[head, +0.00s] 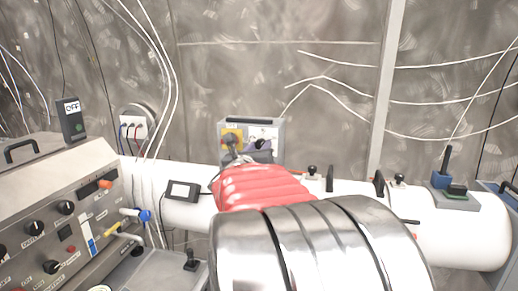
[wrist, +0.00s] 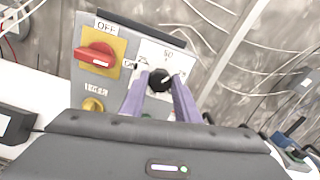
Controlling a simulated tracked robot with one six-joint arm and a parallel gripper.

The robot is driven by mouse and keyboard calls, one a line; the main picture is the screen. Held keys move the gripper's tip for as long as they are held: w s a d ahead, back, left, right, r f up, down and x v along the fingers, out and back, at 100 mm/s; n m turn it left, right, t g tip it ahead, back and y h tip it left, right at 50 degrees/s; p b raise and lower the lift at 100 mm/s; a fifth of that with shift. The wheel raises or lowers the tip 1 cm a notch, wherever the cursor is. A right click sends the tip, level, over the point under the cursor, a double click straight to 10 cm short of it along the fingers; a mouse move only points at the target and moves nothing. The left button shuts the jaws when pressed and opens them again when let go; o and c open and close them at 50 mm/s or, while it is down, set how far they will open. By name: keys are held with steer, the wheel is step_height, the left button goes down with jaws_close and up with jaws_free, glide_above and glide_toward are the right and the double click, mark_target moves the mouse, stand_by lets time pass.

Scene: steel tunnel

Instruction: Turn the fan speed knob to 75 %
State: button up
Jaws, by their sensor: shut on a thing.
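The black fan speed knob (wrist: 160,80) sits on a white dial plate on a grey control box (wrist: 116,45). My gripper (wrist: 159,92) is shut on the knob, with one purple finger on each side of it. A pale pointer line on the knob appears to aim to the upper right. The 50 mark shows above the knob; the marks to the right are partly covered by a finger and too small to read surely. In the head view the control box (head: 223,128) stands beyond my arm, and the fingers are small at the dial (head: 262,146).
A red rotary switch (wrist: 97,53) on a yellow plate, under an OFF label, is left of the knob. A yellow button (wrist: 93,104) sits below it. A white pipe (head: 460,232) runs behind my arm. A control console (head: 75,170) stands at left.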

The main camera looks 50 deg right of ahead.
steer(key=m, duration=0.6)
steer(key=shift+f+m, duration=0.3)
steer(key=shift+f, duration=0.05)
steer(key=o, duration=1)
steer(key=shift+r, duration=0.2)
steer(key=shift+o, duration=0.2)
steer(key=shift+a+r, duration=0.1)
steer(key=v, duration=1.3)
steer(key=shift+s+a, duration=0.25)
